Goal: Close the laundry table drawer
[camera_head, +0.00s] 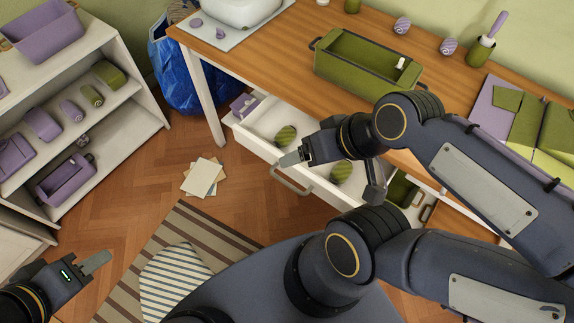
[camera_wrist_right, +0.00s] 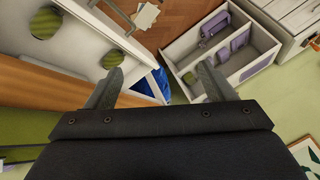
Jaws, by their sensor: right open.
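The white laundry table drawer (camera_head: 262,145) is pulled out from under the wooden-topped table (camera_head: 271,67). Its grey bar handle (camera_head: 291,182) is on the front panel. Inside lie green striped balls (camera_head: 285,136) and a lilac item (camera_head: 243,105). In the right wrist view the drawer, with the balls (camera_wrist_right: 45,22) in it, is at upper left. My right gripper (camera_head: 290,158) is over the drawer's front edge near the handle; contact cannot be told. Its fingers (camera_wrist_right: 160,72) are apart and empty. My left gripper (camera_head: 96,263) is at lower left, away from the drawer; its finger gap is unclear.
A white shelf (camera_head: 125,120) with lilac things stands left. A blue bag (camera_head: 190,85) is by the table leg. Papers (camera_head: 204,178) and a striped rug (camera_head: 190,225) lie on the floor.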

